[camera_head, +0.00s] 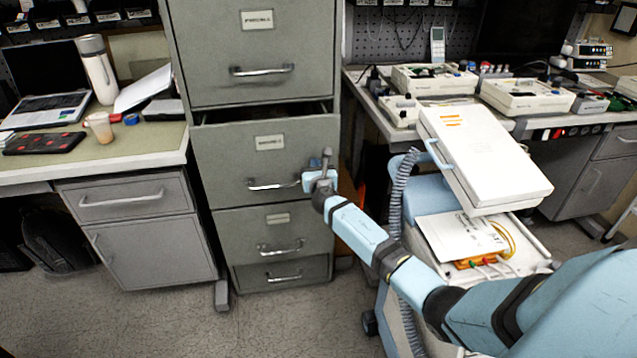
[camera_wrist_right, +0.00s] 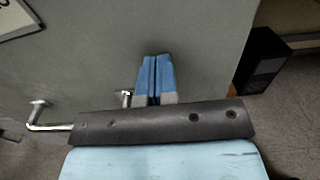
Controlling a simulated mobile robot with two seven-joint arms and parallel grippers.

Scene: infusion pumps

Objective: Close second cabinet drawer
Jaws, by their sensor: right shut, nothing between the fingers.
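The grey filing cabinet (camera_head: 230,96) stands in the middle of the head view. Its second drawer (camera_head: 226,147) from the top sticks out a little, with a dark gap above its front. My right gripper (camera_head: 308,181) is shut and empty at the right part of that drawer's front, by the right end of its handle (camera_head: 270,185). In the right wrist view the shut blue fingertips (camera_wrist_right: 155,75) point at the grey drawer front (camera_wrist_right: 90,60), and the handle (camera_wrist_right: 40,118) shows at the left. I cannot tell whether the fingertips touch the front. My left gripper is not in view.
A desk (camera_head: 160,147) with a laptop and cup is left of the cabinet. A cart (camera_head: 440,200) carrying a white device (camera_head: 490,160) stands close on the right, beside my right arm. Open floor (camera_head: 290,325) lies in front of the cabinet.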

